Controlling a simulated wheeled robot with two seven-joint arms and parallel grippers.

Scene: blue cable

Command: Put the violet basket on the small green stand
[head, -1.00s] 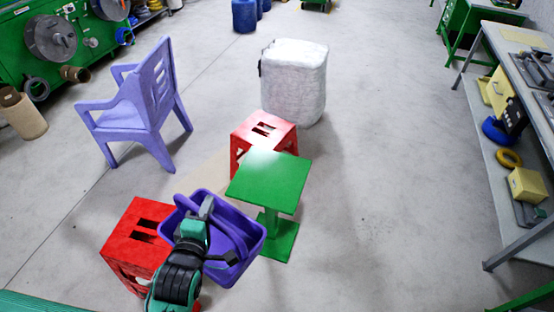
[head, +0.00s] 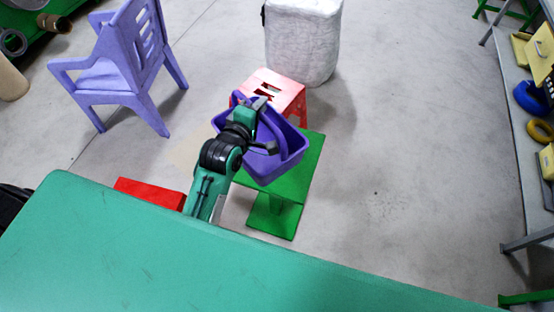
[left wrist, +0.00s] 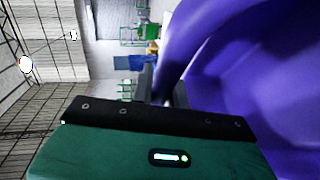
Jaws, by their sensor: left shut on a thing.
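The violet basket (head: 287,167) is in the head view, in front of the top of the small green stand (head: 313,163) and hiding much of it. The stand's right side, near edge and base show. I cannot tell whether the basket touches the stand top. My left gripper (head: 266,127) is shut on the basket's arched handle, at the basket's left side. In the left wrist view the violet handle and wall (left wrist: 262,75) fill the right side, with the handle running down to the jaws (left wrist: 165,88). My right gripper is not in view.
A violet chair (head: 120,70) stands at upper left, a white wrapped block (head: 303,40) behind. Floor right of the stand is clear up to a workbench (head: 512,130).

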